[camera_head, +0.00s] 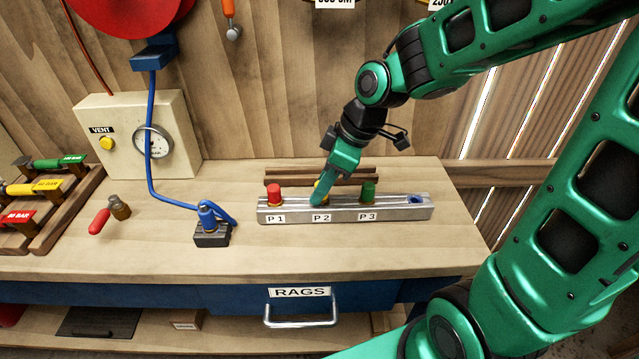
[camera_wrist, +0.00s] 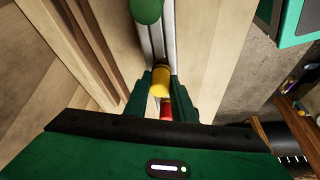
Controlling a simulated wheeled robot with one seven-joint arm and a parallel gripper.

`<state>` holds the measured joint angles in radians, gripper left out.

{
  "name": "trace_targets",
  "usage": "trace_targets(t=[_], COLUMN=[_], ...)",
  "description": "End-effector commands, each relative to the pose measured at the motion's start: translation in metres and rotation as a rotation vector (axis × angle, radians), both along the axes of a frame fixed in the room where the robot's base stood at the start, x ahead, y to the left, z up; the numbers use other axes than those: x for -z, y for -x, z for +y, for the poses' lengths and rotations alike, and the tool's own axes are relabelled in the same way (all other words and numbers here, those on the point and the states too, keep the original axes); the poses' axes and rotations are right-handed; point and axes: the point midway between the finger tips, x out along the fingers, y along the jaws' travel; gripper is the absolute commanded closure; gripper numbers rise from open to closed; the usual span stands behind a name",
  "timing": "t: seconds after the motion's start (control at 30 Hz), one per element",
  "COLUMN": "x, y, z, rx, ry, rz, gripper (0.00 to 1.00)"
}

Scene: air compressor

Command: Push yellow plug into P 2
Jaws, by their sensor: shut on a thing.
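The metal rail (camera_head: 393,213) on the bench carries labels P 1, P 2 and P 3. The yellow plug (camera_head: 322,187) is at P 2, mostly hidden behind my gripper (camera_head: 318,198) in the head view. In the wrist view the yellow plug (camera_wrist: 161,82) is between the fingers of my gripper (camera_wrist: 161,100), which is shut on it. I cannot tell how deep the plug sits in P 2.
A red plug (camera_head: 274,194) stands at P 1 and a green plug (camera_head: 368,191) at P 3. A blue-ringed hole (camera_head: 416,199) is at the rail's right end. A blue hose fitting (camera_head: 208,217) stands left of the rail. A wooden rack (camera_head: 300,176) lies behind.

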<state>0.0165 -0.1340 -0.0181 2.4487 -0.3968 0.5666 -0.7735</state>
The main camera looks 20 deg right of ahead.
Motion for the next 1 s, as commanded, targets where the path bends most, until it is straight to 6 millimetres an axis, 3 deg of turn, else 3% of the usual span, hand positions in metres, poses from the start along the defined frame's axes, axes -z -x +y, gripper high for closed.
trace_targets(t=[0.27, 0.3, 0.37, 0.57, 0.63, 1.0], x=[0.0059, 0.0057, 0.0056, 0.0055, 0.0056, 0.0], y=[0.0002, 0.0001, 0.0001, 0.0002, 0.0002, -0.0004], z=[0.0001, 0.0, 0.0, 0.0001, 0.0001, 0.0001], rx=[0.0, 0.0, 0.0, -0.001, 0.0, 0.0], ry=[-0.001, 0.0, 0.0, 0.0, 0.0, 0.0], rz=[0.001, 0.0, 0.0, 0.0, 0.0, -0.003], gripper=[1.0, 0.7, 0.55, 0.55, 0.46, 0.46])
